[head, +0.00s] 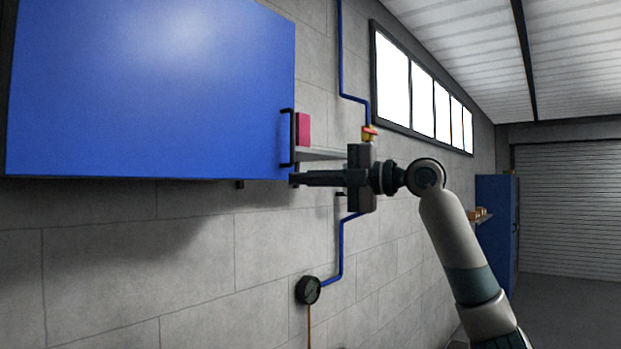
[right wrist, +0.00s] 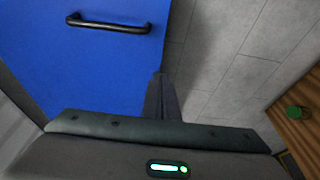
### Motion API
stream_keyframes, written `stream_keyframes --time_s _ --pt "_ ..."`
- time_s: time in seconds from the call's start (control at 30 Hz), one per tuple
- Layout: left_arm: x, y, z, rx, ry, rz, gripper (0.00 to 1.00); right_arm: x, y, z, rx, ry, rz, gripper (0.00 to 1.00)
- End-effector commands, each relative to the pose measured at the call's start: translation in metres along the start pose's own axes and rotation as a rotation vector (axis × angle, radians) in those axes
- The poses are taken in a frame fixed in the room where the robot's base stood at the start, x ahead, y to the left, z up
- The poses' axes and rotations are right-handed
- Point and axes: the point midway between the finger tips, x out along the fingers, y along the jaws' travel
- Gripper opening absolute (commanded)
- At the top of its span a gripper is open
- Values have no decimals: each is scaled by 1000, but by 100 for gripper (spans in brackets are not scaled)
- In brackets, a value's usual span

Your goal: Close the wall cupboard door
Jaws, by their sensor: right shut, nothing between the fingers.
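The blue wall cupboard door (head: 150,90) fills the upper left of the head view. Its black bar handle (head: 287,138) is upright near the right edge. The door (right wrist: 85,70) and handle (right wrist: 108,25) also show in the right wrist view. My right gripper (head: 298,180) is shut and empty, its fingers pointing left at the door's lower right corner, below the handle. In the right wrist view its fingers (right wrist: 160,90) lie beside the door's edge; I cannot tell whether they touch. The cupboard's inside is hidden, and how far the door stands open is unclear. My left gripper is not in view.
A small shelf (head: 322,154) with a pink box (head: 303,129) is just right of the door. A blue pipe (head: 341,250) with a black gauge (head: 308,290) runs down the wall behind my gripper. A blue cabinet (head: 495,225) stands farther back.

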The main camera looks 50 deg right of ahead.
Motion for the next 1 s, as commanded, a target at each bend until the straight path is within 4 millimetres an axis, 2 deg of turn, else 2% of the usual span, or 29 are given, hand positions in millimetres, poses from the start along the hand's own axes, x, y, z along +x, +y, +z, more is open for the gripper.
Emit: stream_keyframes --time_s 0.37,0.73,1.0 --pt "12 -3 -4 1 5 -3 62 -18 -1 30 3 -3 2 0" --pt "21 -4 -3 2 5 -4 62 -44 0 74 3 -2 3 0" --pt "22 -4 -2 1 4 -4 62 -52 0 86 1 -2 1 0"
